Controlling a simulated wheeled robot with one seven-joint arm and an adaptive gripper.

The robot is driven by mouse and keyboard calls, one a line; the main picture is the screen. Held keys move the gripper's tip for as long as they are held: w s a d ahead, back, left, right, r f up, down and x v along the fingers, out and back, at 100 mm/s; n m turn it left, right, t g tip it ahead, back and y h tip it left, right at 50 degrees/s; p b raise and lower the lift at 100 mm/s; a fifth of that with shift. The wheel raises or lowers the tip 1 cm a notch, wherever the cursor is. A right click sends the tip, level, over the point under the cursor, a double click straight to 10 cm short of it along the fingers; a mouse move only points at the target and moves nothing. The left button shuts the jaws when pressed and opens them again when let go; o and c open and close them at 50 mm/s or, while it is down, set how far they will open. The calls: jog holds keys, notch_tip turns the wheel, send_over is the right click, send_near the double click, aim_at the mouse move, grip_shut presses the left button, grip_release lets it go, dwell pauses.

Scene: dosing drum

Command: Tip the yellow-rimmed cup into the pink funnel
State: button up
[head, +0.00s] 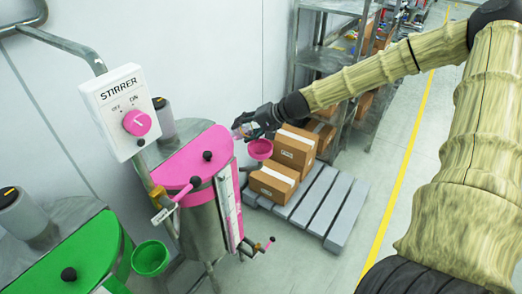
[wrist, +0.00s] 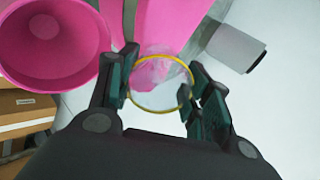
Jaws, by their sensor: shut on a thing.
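The yellow-rimmed cup (wrist: 160,95) is clear, and its rim shows as a yellow ring between my fingers in the wrist view. I see through it to the pink lid behind. My gripper (wrist: 160,90) is shut on the cup. In the head view my gripper (head: 244,127) is beside the pink drum, just above and left of the pink funnel (head: 260,149). In the wrist view the funnel (wrist: 45,40) is at the upper left, apart from the cup, with its wide mouth open to view. I cannot tell what the cup holds.
The pink-lidded drum (head: 190,160) stands left of the funnel. A stirrer switch box (head: 119,111) is mounted above it. A green drum (head: 80,255) and green funnel (head: 151,258) are at lower left. Boxes (head: 275,184) sit on a grey pallet (head: 320,200) behind the funnel.

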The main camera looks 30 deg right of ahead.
jog(key=shift+s+d+f+t+b, duration=0.15)
jog(key=shift+t+b, duration=0.15)
jog(key=shift+b, duration=0.45)
jog(key=shift+d+t+y+b, duration=0.4)
jog(key=shift+d+y+b, duration=0.15)
jog(key=shift+b, duration=0.45)
jog(key=shift+a+f+b, duration=0.1)
jog(key=shift+b, duration=0.4)
jog(key=shift+r+t, duration=0.25)
jog(key=shift+t, duration=0.05)
jog(key=shift+a+f+y+b, duration=0.15)
jog(key=shift+a+y+b, duration=0.1)
jog(key=shift+b, duration=0.3)
jog(key=shift+s+d+f+b, duration=0.1)
jog(key=shift+d+b, duration=0.05)
jog(key=shift+b, duration=0.3)
jog(key=shift+f, duration=0.1)
jog(key=shift+d+t+b, duration=0.1)
jog(key=shift+t+b, duration=0.3)
jog(key=shift+b, duration=0.15)
